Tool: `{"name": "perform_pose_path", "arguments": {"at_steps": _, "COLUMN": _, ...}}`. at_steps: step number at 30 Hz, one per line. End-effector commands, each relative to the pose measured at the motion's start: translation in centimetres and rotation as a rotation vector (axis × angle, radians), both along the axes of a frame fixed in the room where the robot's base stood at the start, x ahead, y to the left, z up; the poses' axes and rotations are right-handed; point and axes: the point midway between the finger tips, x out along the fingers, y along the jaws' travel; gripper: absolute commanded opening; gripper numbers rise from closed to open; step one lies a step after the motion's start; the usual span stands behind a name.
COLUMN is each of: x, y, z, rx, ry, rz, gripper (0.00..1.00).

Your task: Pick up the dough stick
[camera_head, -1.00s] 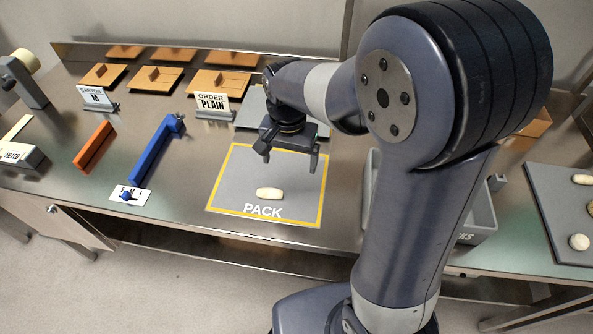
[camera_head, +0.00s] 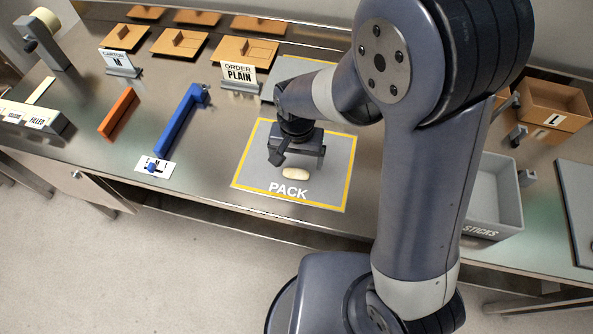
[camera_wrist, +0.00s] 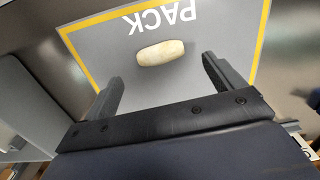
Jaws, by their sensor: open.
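The dough stick (camera_head: 296,174) is a short, pale, rounded piece lying on the grey PACK mat (camera_head: 335,178) with a yellow border. It also shows in the wrist view (camera_wrist: 160,53), lying crosswise just beyond the fingertips. My gripper (camera_head: 298,159) is open and empty above the mat, pointing down, just behind the dough stick in the head view. In the wrist view its two fingers (camera_wrist: 160,76) are spread to either side with bare mat between them. The dough stick is apart from both fingers.
A blue bar (camera_head: 180,124) and an orange bar (camera_head: 118,113) lie left of the mat. The ORDER PLAIN sign (camera_head: 239,77) stands behind it. A grey STICKS bin (camera_head: 497,195) and a brown carton marked L (camera_head: 553,105) are at right.

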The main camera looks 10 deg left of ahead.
Motion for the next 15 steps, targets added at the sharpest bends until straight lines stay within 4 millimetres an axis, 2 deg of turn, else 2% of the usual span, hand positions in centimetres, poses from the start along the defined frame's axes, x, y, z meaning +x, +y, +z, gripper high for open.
{"name": "perform_pose_path", "arguments": {"at_steps": 10, "x": -0.3, "y": 0.1, "z": -3.9, "rx": -0.004, "ry": 0.005, "rz": 0.0, "gripper": 0.89}}
{"name": "perform_pose_path", "arguments": {"at_steps": 15, "x": -0.3, "y": 0.1, "z": -4.9, "rx": -0.002, "ry": 0.002, "rz": 0.0, "gripper": 0.89}}
